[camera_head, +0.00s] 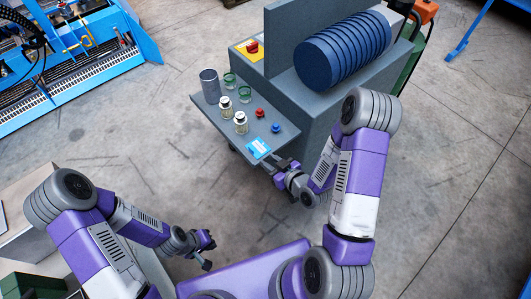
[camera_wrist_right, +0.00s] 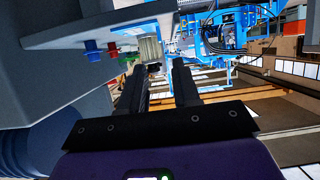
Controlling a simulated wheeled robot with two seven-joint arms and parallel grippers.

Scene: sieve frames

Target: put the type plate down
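The type plate (camera_head: 258,148) is a small light-blue plate with pale markings. In the head view it appears at the front corner of the grey shelf (camera_head: 200,104). My right gripper (camera_head: 275,164) is just beyond that edge, close to the plate. In the right wrist view its two dark fingers (camera_wrist_right: 158,72) stand apart with a gap between them. My left gripper (camera_head: 208,252) is open and empty over the floor, well away from the shelf.
On the shelf stand a grey cylinder (camera_head: 209,86), green-rimmed glasses (camera_head: 245,93), two pale jars (camera_head: 241,123), a red knob (camera_head: 260,112) and a blue knob (camera_head: 276,127). Behind is a grey machine with a dark-blue ribbed drum (camera_head: 342,48). The floor left of the shelf is clear.

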